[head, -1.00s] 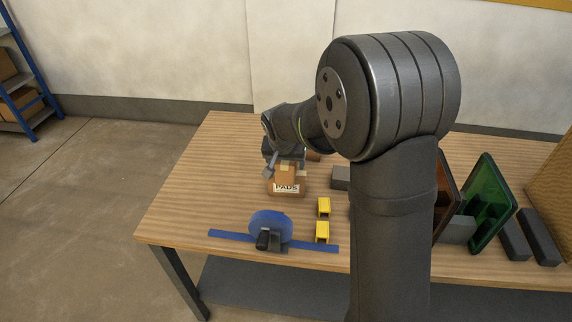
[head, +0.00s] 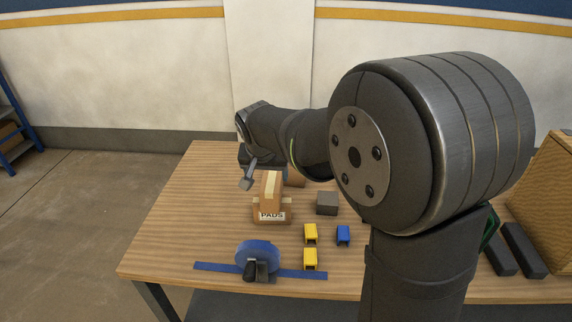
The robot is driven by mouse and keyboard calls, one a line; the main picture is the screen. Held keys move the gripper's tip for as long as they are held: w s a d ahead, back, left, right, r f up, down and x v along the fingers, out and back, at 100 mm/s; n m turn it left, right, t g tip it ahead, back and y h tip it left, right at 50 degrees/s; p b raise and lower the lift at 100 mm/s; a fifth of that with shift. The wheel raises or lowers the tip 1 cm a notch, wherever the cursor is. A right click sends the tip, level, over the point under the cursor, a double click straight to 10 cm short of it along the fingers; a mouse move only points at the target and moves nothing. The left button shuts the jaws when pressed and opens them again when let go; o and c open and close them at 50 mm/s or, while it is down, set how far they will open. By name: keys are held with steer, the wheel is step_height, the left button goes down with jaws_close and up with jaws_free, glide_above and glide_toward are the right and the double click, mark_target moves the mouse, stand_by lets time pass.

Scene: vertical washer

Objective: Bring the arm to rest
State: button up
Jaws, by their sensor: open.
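My gripper (head: 249,180) hangs at the end of my arm, above the back left part of the wooden table. Its visible finger points down and is apart from the cardboard box marked PADS (head: 271,204), just left of the box's top. The gripper is open and I see nothing in it. My arm's dark links fill the right half of the head view and hide part of the table.
Dark bars (head: 522,248) lie at the right. The table's left side is clear.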

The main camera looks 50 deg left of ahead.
mark_target(270, 185)
steer(key=x, duration=1.2)
steer(key=shift+f, duration=0.1)
steer(key=shift+r, duration=1.55)
